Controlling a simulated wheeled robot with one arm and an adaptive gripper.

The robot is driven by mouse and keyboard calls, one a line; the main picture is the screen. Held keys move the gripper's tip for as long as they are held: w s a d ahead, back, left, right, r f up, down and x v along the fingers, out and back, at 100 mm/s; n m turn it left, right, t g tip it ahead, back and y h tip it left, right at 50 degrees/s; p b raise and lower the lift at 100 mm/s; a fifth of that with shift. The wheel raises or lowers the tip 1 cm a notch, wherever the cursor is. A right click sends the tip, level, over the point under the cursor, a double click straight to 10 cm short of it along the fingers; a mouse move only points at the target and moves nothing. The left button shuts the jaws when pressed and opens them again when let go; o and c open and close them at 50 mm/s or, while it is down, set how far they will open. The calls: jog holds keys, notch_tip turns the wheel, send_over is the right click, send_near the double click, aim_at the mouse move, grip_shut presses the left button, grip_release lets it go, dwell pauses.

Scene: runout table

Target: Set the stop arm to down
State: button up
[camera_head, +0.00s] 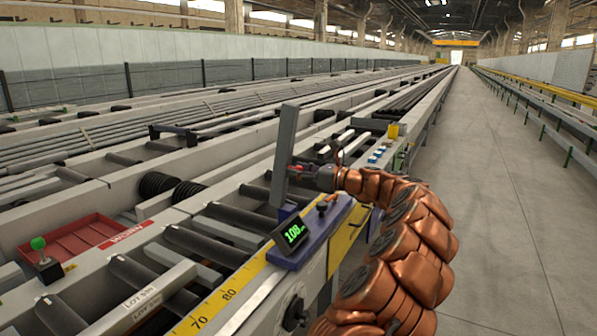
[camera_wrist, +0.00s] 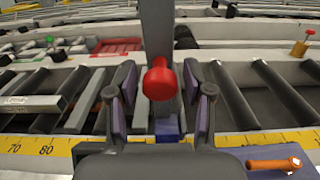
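The stop arm (camera_head: 285,150) is a long grey bar standing nearly upright on a blue-purple carriage (camera_head: 295,258). In the wrist view the stop arm (camera_wrist: 157,30) rises up the middle, with a red ball knob (camera_wrist: 160,82) on its near side. My gripper (camera_head: 302,170) is at the arm's near side in the head view. In the wrist view my gripper (camera_wrist: 159,88) has its fingers spread on either side of the knob, with visible gaps. How far the knob reaches between the fingertips in depth is unclear.
The carriage bears a display (camera_head: 291,234) reading 108. An orange lever (camera_wrist: 272,164) sits on it at lower right. A yellow scale (camera_head: 215,308) runs along the table edge. Rollers (camera_head: 205,245) and a red tray (camera_head: 75,240) lie beyond. The aisle floor at right is clear.

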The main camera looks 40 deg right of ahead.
grip_shut()
dwell(0.3)
jog(key=shift+w+r+p, duration=0.1)
jog(key=shift+r+p, duration=0.05)
jog(key=shift+p, duration=0.3)
